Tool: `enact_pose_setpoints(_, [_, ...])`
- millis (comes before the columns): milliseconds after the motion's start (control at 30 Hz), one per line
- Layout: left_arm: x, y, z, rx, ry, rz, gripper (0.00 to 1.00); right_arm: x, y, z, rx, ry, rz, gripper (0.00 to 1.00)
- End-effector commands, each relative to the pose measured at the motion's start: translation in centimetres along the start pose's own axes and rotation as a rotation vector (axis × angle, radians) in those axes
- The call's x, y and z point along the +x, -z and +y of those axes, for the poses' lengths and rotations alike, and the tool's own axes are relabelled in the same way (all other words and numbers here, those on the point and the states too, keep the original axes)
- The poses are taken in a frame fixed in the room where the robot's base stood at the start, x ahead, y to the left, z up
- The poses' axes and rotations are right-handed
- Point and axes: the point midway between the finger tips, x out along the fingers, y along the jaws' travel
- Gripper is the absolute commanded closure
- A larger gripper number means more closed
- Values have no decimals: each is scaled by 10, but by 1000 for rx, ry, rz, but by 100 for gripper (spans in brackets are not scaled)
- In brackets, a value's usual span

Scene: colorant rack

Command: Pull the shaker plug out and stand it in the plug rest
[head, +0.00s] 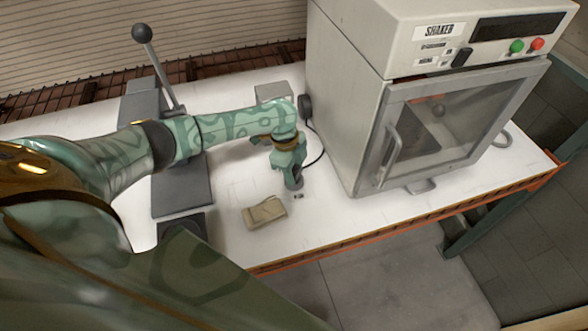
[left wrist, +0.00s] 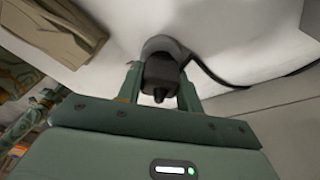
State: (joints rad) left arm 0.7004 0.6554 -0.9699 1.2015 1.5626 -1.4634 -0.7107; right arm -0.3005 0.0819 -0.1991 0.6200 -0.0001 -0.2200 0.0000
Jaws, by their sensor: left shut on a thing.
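My left gripper (head: 293,178) points down just above the white tabletop, left of the shaker (head: 345,100). It is shut on the dark plug (left wrist: 160,72), which sits between its two fingers in the left wrist view. In the head view the fingers mostly hide the plug. A black cord (head: 321,150) runs from the shaker's side down toward the gripper; the cord also shows in the left wrist view (left wrist: 225,80). A small grey-dark piece (head: 299,196) shows on the table right by the fingertips. I cannot tell whether it is the plug rest, or whether the plug touches it.
A folded beige cloth (head: 265,212) lies close to the gripper, at lower left. A grey box (head: 272,92) stands behind my forearm. A grey lever press (head: 180,185) with a black knob stands at left. The table's front edge (head: 330,245) is near.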

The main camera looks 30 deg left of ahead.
Motion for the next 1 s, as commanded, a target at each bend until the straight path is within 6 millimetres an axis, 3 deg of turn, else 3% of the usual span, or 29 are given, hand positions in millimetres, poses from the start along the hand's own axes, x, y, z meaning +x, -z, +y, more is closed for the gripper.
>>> enact_pose_setpoints(433, [7, -1, 0, 1, 0, 0, 88, 4, 0, -1, 0, 1, 0, 100])
enact_pose_setpoints(467, [7, -1, 0, 1, 0, 0, 56, 4, 0, -1, 0, 1, 0, 100])
enact_pose_setpoints(533, [7, -1, 0, 1, 0, 0, 39, 4, 0, -1, 0, 2, 0, 100])
enact_pose_setpoints(833, [5, -2, 0, 1, 0, -1, 39, 4, 0, -3, 1, 4, 1, 100])
enact_pose_setpoints(1000, [-18, -2, -1, 2, 3, -1, 39, -3, 2, -3, 0, 3, 2, 100])
